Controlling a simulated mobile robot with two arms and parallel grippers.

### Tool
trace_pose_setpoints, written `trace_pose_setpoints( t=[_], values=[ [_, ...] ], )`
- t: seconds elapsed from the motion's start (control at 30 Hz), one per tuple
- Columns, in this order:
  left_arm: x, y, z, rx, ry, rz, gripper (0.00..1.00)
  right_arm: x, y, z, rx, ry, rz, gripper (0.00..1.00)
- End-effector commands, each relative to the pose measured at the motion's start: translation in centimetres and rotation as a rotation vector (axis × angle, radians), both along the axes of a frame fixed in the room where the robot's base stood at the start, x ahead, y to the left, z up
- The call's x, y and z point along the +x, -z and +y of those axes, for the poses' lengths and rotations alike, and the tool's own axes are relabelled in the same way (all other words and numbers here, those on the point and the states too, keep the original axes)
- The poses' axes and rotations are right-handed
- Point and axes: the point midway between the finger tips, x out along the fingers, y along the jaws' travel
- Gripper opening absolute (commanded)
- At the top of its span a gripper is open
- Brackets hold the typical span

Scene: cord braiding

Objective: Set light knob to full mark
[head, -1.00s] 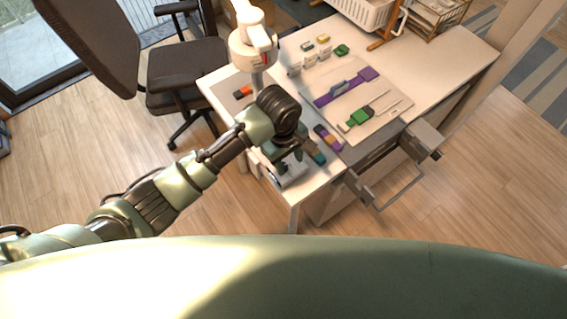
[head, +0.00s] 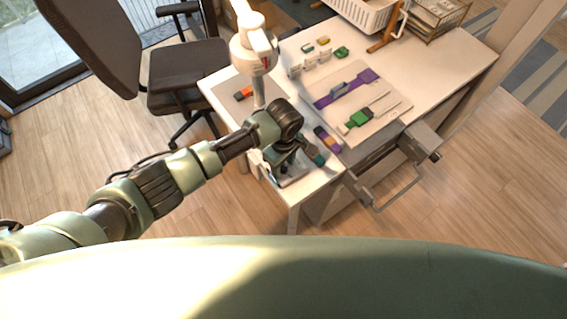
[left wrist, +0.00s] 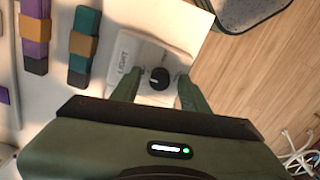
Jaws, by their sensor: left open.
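The light knob (left wrist: 159,78) is a round black dial with a pale pointer line, on a white box (left wrist: 150,52) lettered LIGHT. Another small marking on the box is too small to read. My left gripper (left wrist: 160,76) is open, with one green finger on each side of the knob. I cannot tell whether either finger touches it. In the head view my left gripper (head: 286,166) is over the box at the table's near left corner, and the knob is hidden there. My right gripper is not in view.
A purple bundle (left wrist: 35,30) and a teal bundle (left wrist: 83,45) with tan bands lie beside the box. A white lamp (head: 254,52) stands behind my arm. A board (head: 375,110) with purple and green cords lies on the white table (head: 450,55). An office chair (head: 185,75) is at left.

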Motion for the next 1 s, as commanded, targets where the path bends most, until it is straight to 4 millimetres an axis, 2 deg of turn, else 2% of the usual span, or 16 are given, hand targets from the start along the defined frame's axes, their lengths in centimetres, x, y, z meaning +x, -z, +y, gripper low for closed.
trace_pose_setpoints(
  t=[0.13,0.17,0.3,0.67,1.0],
  values=[
    [0.0,0.0,0.0,-0.001,0.001,0.001,0.45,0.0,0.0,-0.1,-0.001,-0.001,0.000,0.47],
    [0.0,0.0,0.0,-0.001,0.001,0.001,0.39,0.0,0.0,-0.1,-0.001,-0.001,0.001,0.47],
    [0.0,0.0,0.0,-0.001,0.001,0.001,0.00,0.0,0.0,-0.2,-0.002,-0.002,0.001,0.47],
    [-0.1,-0.1,0.0,-0.001,0.032,0.002,0.00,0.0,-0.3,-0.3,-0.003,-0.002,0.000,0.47],
    [-0.1,-0.2,0.0,-0.001,0.242,0.004,0.00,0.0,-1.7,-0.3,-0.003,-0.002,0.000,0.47]
  ],
)
